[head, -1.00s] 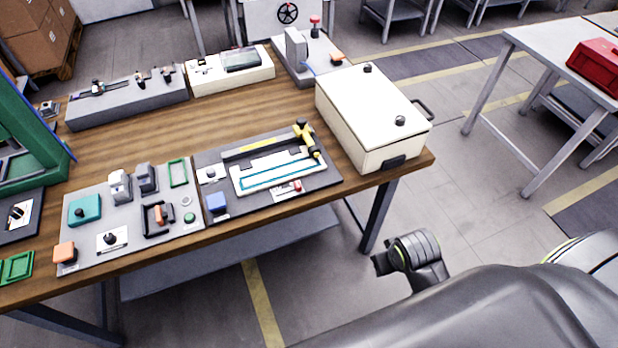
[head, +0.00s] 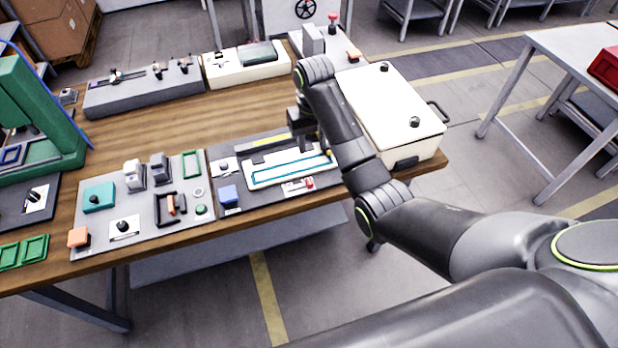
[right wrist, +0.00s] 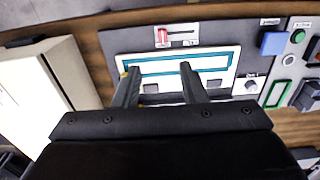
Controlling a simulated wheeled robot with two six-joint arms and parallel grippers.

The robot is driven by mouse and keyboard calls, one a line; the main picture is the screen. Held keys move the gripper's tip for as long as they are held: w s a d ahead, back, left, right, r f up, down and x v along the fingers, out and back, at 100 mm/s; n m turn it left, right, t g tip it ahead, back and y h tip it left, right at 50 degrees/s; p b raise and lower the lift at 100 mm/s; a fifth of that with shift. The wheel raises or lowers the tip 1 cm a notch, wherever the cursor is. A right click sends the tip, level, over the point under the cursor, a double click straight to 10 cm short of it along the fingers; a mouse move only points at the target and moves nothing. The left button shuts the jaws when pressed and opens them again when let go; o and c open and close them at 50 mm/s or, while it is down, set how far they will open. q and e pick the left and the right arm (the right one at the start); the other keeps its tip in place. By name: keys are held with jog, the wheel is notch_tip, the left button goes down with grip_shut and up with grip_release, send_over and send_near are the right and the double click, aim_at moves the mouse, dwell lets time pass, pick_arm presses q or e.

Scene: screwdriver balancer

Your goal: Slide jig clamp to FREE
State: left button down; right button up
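A small red slider (head: 309,183), which looks like the jig clamp, sits at the front of a dark jig board (head: 233,170). In the right wrist view the red slider (right wrist: 163,36) stands at the left end of a slot on a white label; the label's words are too small to read. Behind it lies a white plate with a teal outline (head: 262,179). My right gripper (head: 304,146) is over the back of this plate, apart from the slider. In the right wrist view its fingers (right wrist: 157,70) are spread with nothing between them. My left gripper is not in view.
A cream box (head: 395,115) stands right of the board, close to my right arm. A blue block (head: 228,195) is at the board's front left. A grey panel (head: 150,220) with several switches lies further left. My right arm hides the yellow tool's place.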

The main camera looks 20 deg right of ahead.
jog(key=r, duration=0.1)
jog(key=b, duration=0.5)
send_over(309, 181)
notch_tip(309, 181, down, 7)
notch_tip(309, 181, down, 10)
jog(key=shift+f+p, duration=0.1)
jog(key=shift+p, duration=0.55)
grip_shut()
